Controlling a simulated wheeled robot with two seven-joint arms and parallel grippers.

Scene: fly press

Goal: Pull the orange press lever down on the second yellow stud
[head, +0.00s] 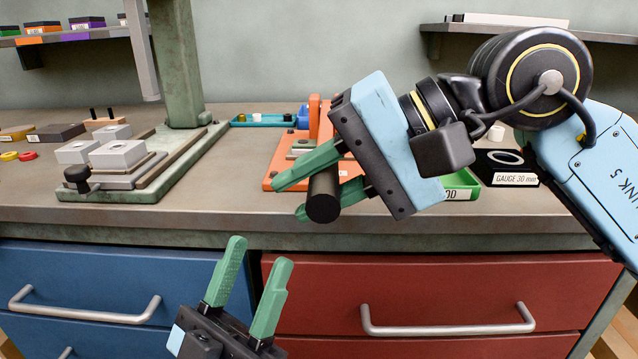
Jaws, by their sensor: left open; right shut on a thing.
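The orange press (284,170) stands on the bench behind my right gripper, which hides much of it. Its orange upright (314,115) shows above the fingers. My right gripper (288,198) is shut on a thick black cylindrical grip (323,207), which appears to be the lever's handle. The grip's round end faces me near the bench's front edge. The link between grip and press is hidden. My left gripper (261,252) is open and empty, low in front of the drawers. I cannot make out a yellow stud in the press.
A green fly press base (150,190) with grey blocks stands left on the bench (225,205). A black gauge box (510,175) and green tray (462,186) sit right. Blue drawers (120,280) and red drawers (430,285) are below. Yellow and red rings (28,156) lie far left.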

